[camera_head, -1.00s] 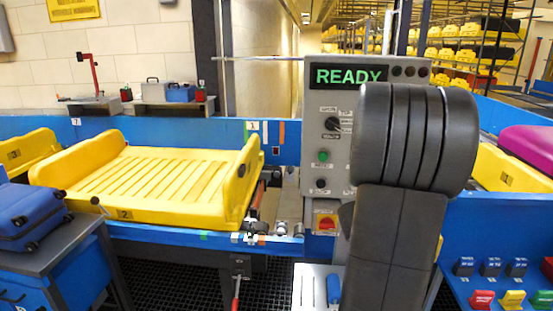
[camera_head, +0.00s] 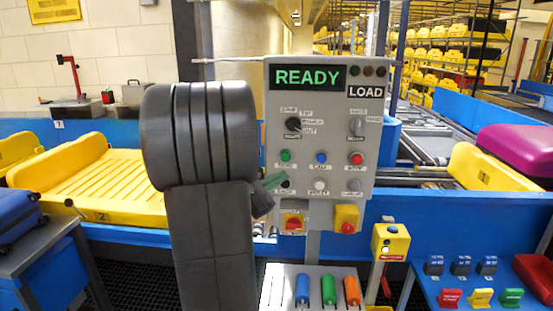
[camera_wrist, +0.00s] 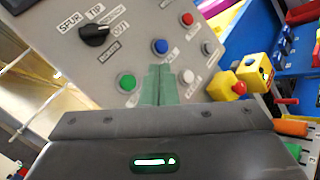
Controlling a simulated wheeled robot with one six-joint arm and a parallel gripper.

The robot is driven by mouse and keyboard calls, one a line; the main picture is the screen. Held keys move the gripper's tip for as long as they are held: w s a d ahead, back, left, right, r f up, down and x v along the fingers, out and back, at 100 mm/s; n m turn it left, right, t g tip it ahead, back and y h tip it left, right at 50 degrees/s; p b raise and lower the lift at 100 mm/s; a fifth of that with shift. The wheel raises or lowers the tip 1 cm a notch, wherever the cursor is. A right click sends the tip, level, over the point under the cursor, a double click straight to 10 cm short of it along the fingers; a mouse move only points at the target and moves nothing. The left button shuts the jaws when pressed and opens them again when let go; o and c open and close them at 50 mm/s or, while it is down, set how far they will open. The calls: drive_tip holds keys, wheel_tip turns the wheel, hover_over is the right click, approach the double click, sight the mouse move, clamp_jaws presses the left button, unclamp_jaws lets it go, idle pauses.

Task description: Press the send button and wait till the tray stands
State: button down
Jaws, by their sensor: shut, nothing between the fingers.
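The grey control panel (camera_head: 330,195) shows a green READY display (camera_head: 307,77) and a LOAD sign. A green button (camera_head: 285,156) sits at the left of its upper button row, beside a blue and a red one. The small labels are too blurred to tell which is send. My gripper (camera_head: 273,182) is shut and empty, its green fingertips just in front of the panel, below the green button. In the wrist view the fingertips (camera_wrist: 160,72) point between the green button (camera_wrist: 127,83) and the blue button (camera_wrist: 161,46). Yellow tray 2 (camera_head: 110,172) lies on the conveyor at left, partly hidden by my arm.
Below the panel are a red rotary switch (camera_head: 292,222) and a yellow box with a red knob (camera_head: 346,219). A yellow button post (camera_head: 390,242) stands to the right. A magenta case (camera_head: 515,148) is at right.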

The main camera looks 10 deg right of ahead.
sight(286, 157)
drive_tip(key=shift+w+d+p, duration=0.3)
drive_tip(key=shift+w+d, duration=0.1)
drive_tip(key=shift+w, duration=1)
drive_tip(key=shift+w+d+p, duration=0.3)
drive_tip(key=shift+w+d, duration=0.15)
drive_tip(key=shift+w, duration=1)
drive_tip(key=shift+w+d+p, duration=0.3)
drive_tip(key=shift+w+d, duration=0.1)
drive_tip(key=shift+w, duration=1)
drive_tip(key=shift+w, duration=0.1)
drive_tip(key=shift+w+d+b, duration=0.15)
drive_tip(key=shift+w+b, duration=0.15)
drive_tip(key=shift+b, duration=0.05)
drive_tip(key=shift+w+d, duration=0.1)
drive_tip(key=shift+w, duration=0.35)
drive_tip(key=shift+s+b, duration=0.15)
drive_tip(key=shift+b, duration=0.2)
drive_tip(key=shift+s+b, duration=0.35)
drive_tip(key=shift+s, duration=0.05)
drive_tip(key=shift+s+a, duration=0.25)
drive_tip(key=shift+s, duration=0.05)
